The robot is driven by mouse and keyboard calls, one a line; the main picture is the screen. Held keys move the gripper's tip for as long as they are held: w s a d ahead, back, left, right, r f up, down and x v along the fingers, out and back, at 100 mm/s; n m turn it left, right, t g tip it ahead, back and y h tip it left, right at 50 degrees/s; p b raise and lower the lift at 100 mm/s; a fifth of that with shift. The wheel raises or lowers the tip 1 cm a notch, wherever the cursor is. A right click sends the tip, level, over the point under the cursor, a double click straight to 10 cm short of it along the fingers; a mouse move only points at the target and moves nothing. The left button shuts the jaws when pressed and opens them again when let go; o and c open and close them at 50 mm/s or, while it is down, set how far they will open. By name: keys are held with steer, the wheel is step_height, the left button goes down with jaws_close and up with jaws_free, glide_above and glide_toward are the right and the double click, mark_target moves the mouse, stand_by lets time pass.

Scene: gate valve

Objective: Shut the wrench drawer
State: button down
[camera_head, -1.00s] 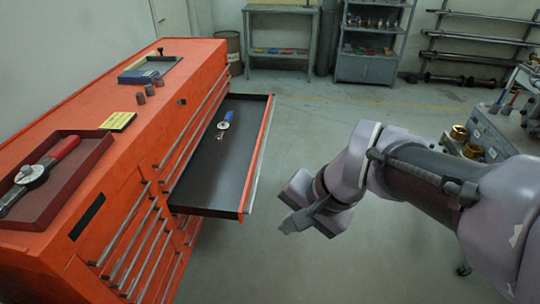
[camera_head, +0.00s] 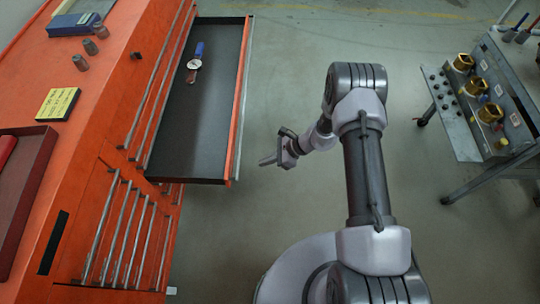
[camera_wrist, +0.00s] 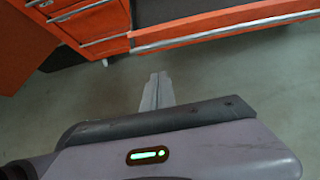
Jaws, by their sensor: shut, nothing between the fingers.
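The wrench drawer (camera_head: 205,130) is pulled out from the orange cabinet (camera_head: 100,110) on the left, with a dark lining. A blue-handled wrench (camera_head: 195,64) lies inside it, toward the far end. The drawer's orange front and its metal handle strip (camera_head: 241,110) face right, toward my arm. My gripper (camera_head: 264,161) is just right of the drawer front near its near corner, apart from it, with its fingers shut and empty. In the wrist view, my shut fingers (camera_wrist: 157,90) point toward the drawer front (camera_wrist: 215,24), with bare floor showing between.
On the cabinet top are a red tray (camera_head: 40,170), a yellow note (camera_head: 58,104), a blue box (camera_head: 74,24) and small grey cylinders. A grey cart (camera_head: 495,110) with brass fittings stands at the right. The floor between cabinet and cart is clear apart from my arm.

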steer(key=a+f+b, duration=0.2)
steer(key=a+f, duration=0.1)
steer(key=a, duration=0.4)
steer(key=shift+w, duration=0.2)
